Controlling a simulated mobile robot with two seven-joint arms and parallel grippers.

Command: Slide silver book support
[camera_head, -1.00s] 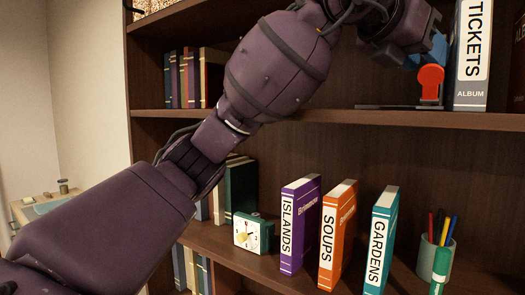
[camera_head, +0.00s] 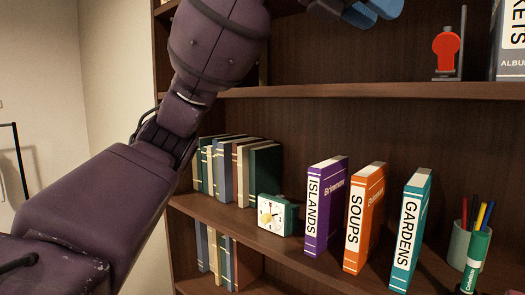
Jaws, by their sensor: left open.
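A thin grey upright plate (camera_head: 463,42), likely the silver book support, stands on the upper shelf at the right, seen nearly edge-on. A red rounded piece (camera_head: 446,46) stands right in front of it. A gap lies between the plate and the grey-and-white album (camera_head: 510,50) to its right, which is cut off by the picture edge. My left gripper (camera_head: 376,12), with blue fingertips, is open at the top edge, left of the red piece and apart from it. Part of this gripper is cut off. My right gripper is not in view.
The upper shelf (camera_head: 350,91) is bare left of the red piece. On the shelf below stand a row of books, a clock (camera_head: 276,214), the purple (camera_head: 325,205), orange (camera_head: 364,217) and teal (camera_head: 410,230) books, and a pen cup (camera_head: 459,245).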

